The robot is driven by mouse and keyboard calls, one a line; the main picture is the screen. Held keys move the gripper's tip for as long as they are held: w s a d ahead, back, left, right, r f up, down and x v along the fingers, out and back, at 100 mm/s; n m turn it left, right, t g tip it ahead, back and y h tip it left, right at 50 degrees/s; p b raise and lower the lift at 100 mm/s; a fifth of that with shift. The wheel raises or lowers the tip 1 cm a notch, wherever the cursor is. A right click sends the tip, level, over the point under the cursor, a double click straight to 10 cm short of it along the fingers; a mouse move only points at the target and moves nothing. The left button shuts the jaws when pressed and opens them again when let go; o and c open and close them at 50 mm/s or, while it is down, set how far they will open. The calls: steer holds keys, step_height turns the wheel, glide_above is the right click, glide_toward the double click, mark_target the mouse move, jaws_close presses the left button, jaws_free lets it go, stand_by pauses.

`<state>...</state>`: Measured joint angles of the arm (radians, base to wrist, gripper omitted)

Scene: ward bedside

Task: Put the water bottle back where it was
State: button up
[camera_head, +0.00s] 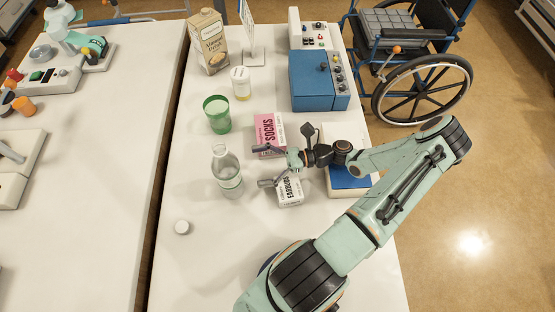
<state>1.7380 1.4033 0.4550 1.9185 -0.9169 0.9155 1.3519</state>
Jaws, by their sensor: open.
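The clear water bottle (227,172) stands upright on the white table (190,265), left of the middle of the arm's side. No cap shows on its neck. My gripper (258,166) is open and empty. Its two fingers point left toward the bottle, with a gap between fingertips and bottle. The fingers overlap the pink socks box (268,130) and the white earbuds box (290,190) in the picture.
A green cup (217,114), a small yellow-and-white bottle (241,84) and a carton (208,42) stand behind the bottle. A blue device (312,82) stands back right. The table's front left is clear; a dark gap (163,150) separates the second table.

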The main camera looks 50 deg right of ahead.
steer(key=v, duration=0.5)
stand_by(0.4)
